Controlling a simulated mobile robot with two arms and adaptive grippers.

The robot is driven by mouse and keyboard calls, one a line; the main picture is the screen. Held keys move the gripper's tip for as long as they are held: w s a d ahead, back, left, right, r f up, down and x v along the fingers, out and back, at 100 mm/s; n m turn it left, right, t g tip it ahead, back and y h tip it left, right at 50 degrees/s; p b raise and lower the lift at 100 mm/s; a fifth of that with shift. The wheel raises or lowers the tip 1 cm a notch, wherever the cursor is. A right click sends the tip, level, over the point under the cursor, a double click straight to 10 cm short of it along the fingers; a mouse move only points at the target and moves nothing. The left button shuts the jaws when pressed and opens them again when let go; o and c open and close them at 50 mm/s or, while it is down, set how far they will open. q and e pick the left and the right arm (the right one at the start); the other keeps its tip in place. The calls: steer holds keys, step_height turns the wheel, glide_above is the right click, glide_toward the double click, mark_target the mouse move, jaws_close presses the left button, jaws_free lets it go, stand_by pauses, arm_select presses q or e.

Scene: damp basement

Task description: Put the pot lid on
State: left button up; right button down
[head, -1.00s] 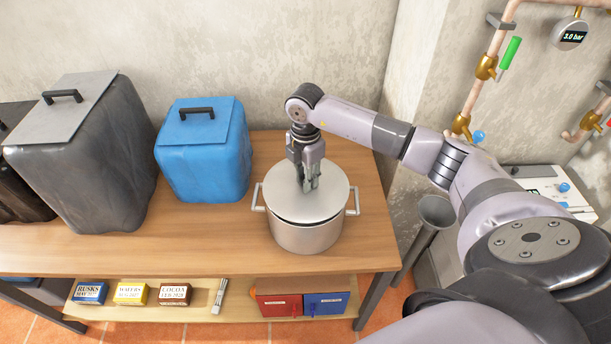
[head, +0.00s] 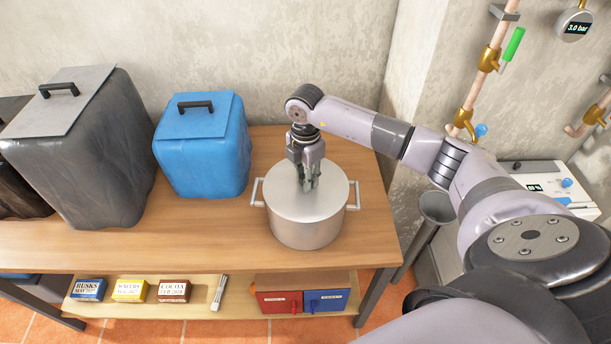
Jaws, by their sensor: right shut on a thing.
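The silver pot (head: 305,234) stands upright on the wooden table, near its right end, with a handle on each side. The round grey lid (head: 325,202) lies over the pot's mouth and looks level and centred on the rim. My right gripper (head: 309,186) points down at the middle of the lid and is shut on the lid's knob, which the fingers hide. Whether the lid's far edge touches the rim cannot be told. My left gripper is not in view.
A blue container (head: 203,155) and a dark grey one (head: 95,160) stand on the table (head: 200,235) left of the pot. The lower shelf holds small boxes (head: 130,290) and red and blue boxes (head: 278,300). Pipes with valves (head: 490,60) run along the wall at right.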

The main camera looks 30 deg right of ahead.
steer(key=shift+f, duration=0.1)
steer(key=c, duration=1.3)
jaws_free()
step_height(320, 180, up, 12)
steer(key=shift+f, duration=0.1)
